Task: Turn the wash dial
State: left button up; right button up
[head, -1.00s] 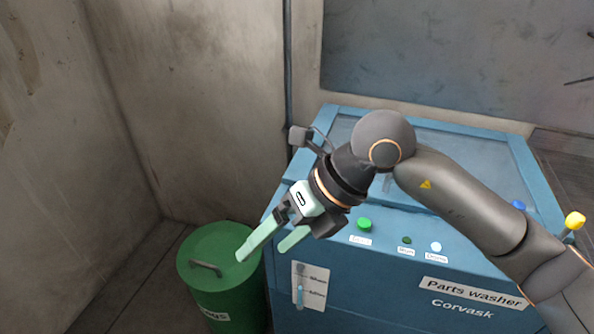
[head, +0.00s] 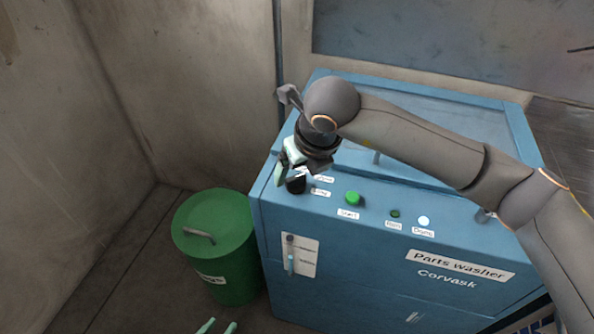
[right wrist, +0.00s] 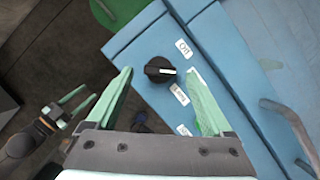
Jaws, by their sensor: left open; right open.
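The wash dial (head: 296,185) is a black round knob on the left end of the blue parts washer's top front panel. In the right wrist view the dial (right wrist: 158,70) carries a white pointer mark facing right, between the "Off" label (right wrist: 184,48) and the label below it. My right gripper (head: 290,173) is open just above the dial; its fingers stand on either side of it in the right wrist view, apart from it. My left gripper (head: 219,326) is open and empty at the bottom edge of the head view, its fingertips alone showing there.
The blue parts washer (head: 375,260) has a green start button (head: 353,198), a dark lamp (head: 395,213) and a pale lit lamp (head: 423,221) right of the dial. A small lever (head: 291,263) is on its front. A green lidded bin (head: 225,250) stands left.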

aim_at(296, 182)
jog(key=shift+x, duration=1.1)
grip_shut()
